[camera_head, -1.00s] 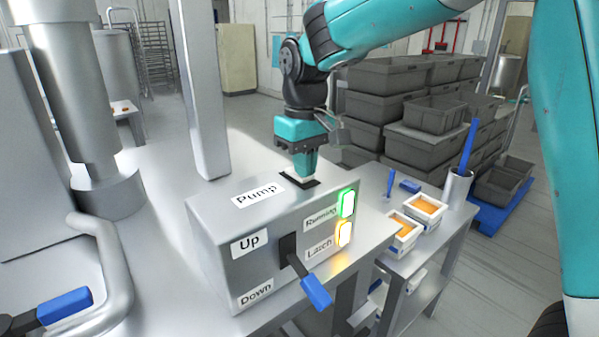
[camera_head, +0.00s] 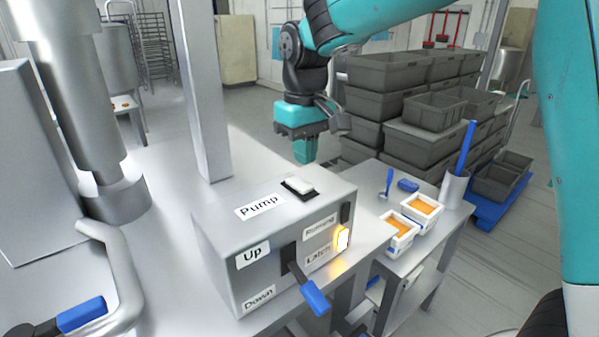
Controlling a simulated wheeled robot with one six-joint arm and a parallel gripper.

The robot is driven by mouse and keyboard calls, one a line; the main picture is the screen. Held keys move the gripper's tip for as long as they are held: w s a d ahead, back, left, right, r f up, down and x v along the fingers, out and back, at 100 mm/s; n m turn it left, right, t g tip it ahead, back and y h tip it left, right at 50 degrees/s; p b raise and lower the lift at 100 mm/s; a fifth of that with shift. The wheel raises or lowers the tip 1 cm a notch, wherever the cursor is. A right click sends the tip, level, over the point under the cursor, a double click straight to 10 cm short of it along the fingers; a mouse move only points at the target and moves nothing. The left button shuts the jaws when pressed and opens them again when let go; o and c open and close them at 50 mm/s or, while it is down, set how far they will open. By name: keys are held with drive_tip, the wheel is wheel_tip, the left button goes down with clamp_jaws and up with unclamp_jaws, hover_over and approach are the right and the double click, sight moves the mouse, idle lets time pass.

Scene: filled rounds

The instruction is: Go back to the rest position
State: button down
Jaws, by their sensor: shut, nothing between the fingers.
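My gripper (camera_head: 305,158) is teal and black and points down. It is shut and empty, in the air above and behind the control box, apart from it. The grey control box (camera_head: 225,235) stands on the metal table. On its top is a white rocker switch (camera_head: 299,186) in a black frame beside the Pump label (camera_head: 259,205). On its front, the Running light (camera_head: 345,212) is dark and the Latch light (camera_head: 342,238) glows yellow. A lever with a blue handle (camera_head: 315,298) sticks out between the Up and Down labels, nearer Down.
A metal post (camera_head: 203,95) rises from the table left of my gripper. A steel column (camera_head: 75,95) and a bent pipe with a blue handle (camera_head: 82,314) stand at left. A side table holds two filled white containers (camera_head: 424,208) and a cup (camera_head: 453,189). Grey crates (camera_head: 375,104) are stacked behind.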

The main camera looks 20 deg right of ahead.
drive_tip(key=shift+r+p, duration=0.45)
drive_tip(key=shift+r, duration=0.4)
drive_tip(key=shift+f, duration=0.1)
drive_tip(key=shift+s+f, duration=0.15)
drive_tip(key=s+a+f+n+y+b, duration=0.1)
drive_tip(key=s+f+b, duration=0.5)
drive_tip(key=s, duration=0.6)
drive_tip(key=s+a+f+n+y+b, duration=0.2)
drive_tip(key=s+f+b, duration=0.4)
drive_tip(key=s, duration=0.6)
drive_tip(key=shift+s+a+f+n+y, duration=0.3)
drive_tip(key=shift+a+f+y, duration=0.3)
drive_tip(key=shift+a+f, duration=0.25)
